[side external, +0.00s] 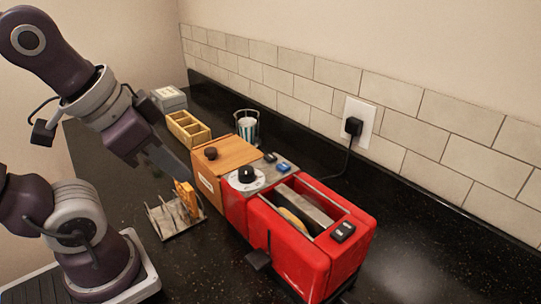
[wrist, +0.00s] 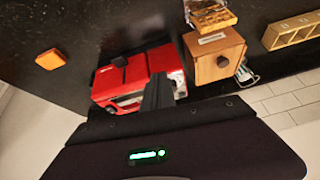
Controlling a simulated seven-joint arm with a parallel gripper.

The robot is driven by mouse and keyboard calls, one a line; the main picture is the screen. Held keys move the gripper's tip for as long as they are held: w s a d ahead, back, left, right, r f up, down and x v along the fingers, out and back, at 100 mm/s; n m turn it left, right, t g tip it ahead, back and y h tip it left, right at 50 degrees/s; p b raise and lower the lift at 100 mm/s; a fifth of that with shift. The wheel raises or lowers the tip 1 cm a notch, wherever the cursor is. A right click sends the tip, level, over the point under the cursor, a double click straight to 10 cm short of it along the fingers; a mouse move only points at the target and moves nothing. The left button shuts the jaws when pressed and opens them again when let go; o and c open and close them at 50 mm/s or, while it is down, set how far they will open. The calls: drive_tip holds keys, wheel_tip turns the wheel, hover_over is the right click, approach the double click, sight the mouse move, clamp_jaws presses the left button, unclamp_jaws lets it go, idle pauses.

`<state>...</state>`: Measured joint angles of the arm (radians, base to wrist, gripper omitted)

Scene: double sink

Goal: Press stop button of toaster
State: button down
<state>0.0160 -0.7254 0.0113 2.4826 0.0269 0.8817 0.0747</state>
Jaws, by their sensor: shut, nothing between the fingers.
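The red toaster (side external: 310,262) stands on the dark counter with bread showing in its slot. A black lever (side external: 258,259) sticks out of its side. Its top panel carries a black dial (side external: 246,174), a blue button (side external: 283,167) and a dark button (side external: 270,157); another dark button piece (side external: 343,231) sits at the near end. I cannot read which is the stop button. My gripper (side external: 180,170) is shut and empty, left of the wooden box and apart from the toaster. In the wrist view my gripper (wrist: 158,83) overlaps the red toaster (wrist: 132,75), hiding part of it.
A wooden box with a knob (side external: 226,155) adjoins the toaster. A wire rack (side external: 178,221) holding an orange slice stands left of it. A divided wooden tray (side external: 188,128), a cup in a holder (side external: 247,128) and a wall plug (side external: 353,126) are behind. Counter is free at right.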

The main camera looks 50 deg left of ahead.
drive_tip(key=w+a+r+m+t+y, duration=0.1)
drive_tip(key=w+a+r+m, duration=0.2)
drive_tip(key=w+m, duration=0.8)
drive_tip(key=r+m+t, duration=0.1)
drive_tip(key=m+t, duration=0.1)
drive_tip(key=m, duration=1.1)
hover_over(267, 159)
drive_tip(key=shift+w+r+y, duration=0.1)
drive_tip(key=shift+r+y, duration=0.1)
drive_tip(key=shift+y, duration=0.1)
drive_tip(key=shift+f, duration=0.1)
drive_tip(key=shift+f, duration=4.35)
drive_tip(key=shift+f, duration=0.4)
